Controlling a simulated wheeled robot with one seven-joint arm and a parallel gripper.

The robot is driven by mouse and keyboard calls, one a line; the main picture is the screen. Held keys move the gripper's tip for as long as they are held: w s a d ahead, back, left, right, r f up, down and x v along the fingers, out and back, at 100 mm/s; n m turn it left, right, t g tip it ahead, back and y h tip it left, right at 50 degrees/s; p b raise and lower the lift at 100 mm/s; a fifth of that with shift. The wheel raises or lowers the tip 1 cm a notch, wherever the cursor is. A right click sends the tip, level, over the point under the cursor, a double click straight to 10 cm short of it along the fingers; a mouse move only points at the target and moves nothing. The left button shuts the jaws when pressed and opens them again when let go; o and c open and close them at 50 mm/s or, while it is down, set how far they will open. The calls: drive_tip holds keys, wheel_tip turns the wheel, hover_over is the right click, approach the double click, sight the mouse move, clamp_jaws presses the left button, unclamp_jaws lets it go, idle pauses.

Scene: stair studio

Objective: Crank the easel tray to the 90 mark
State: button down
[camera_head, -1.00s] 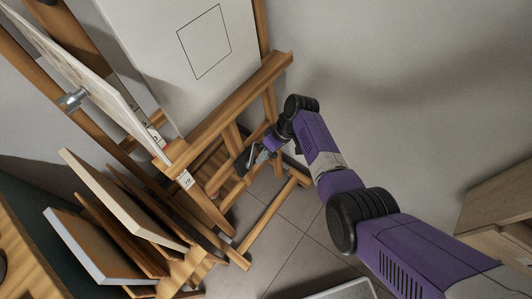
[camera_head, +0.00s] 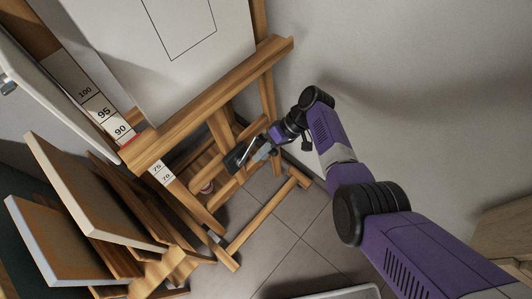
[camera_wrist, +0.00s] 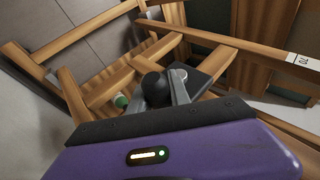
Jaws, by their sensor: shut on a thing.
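The wooden easel (camera_head: 268,95) stands at centre left. Its tray (camera_head: 205,100) is a slanting wooden bar below a white canvas. The white scale (camera_head: 88,92) shows 100, 95 and 90 above the tray, with a red mark (camera_head: 127,141) at the tray's upper edge under 90. The labels 75 and 70 (camera_head: 161,173) show below the tray, and the tray hides the part between. My gripper (camera_head: 258,153) is low on the easel's right side. In the wrist view, its grey fingers are shut on a dark round crank knob (camera_wrist: 155,88); the rest of the crank is mostly hidden.
Several panels (camera_head: 90,190) lean in a wooden rack at lower left. A white board (camera_head: 45,100) with a metal clamp stands close at upper left. A wooden cabinet (camera_head: 500,235) is at far right.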

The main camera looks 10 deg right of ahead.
drive_tip(key=shift+s+d+f+b, duration=0.1)
drive_tip(key=shift+f+b, duration=0.15)
drive_tip(key=shift+f, duration=0.2)
drive_tip(key=shift+s+d+f+b, duration=0.1)
drive_tip(key=shift+f+b, duration=0.15)
drive_tip(key=shift+f, duration=0.15)
drive_tip(key=shift+s+a+f, duration=0.1)
drive_tip(key=shift+s+a, duration=0.1)
drive_tip(key=shift+s, duration=0.05)
idle(0.3)
drive_tip(key=c, duration=1.3)
unclamp_jaws()
drive_tip(key=shift+o, duration=0.3)
drive_tip(key=shift+w, duration=0.15)
drive_tip(key=shift+w+r, duration=0.1)
drive_tip(key=shift+r, duration=0.1)
drive_tip(key=shift+d, duration=0.15)
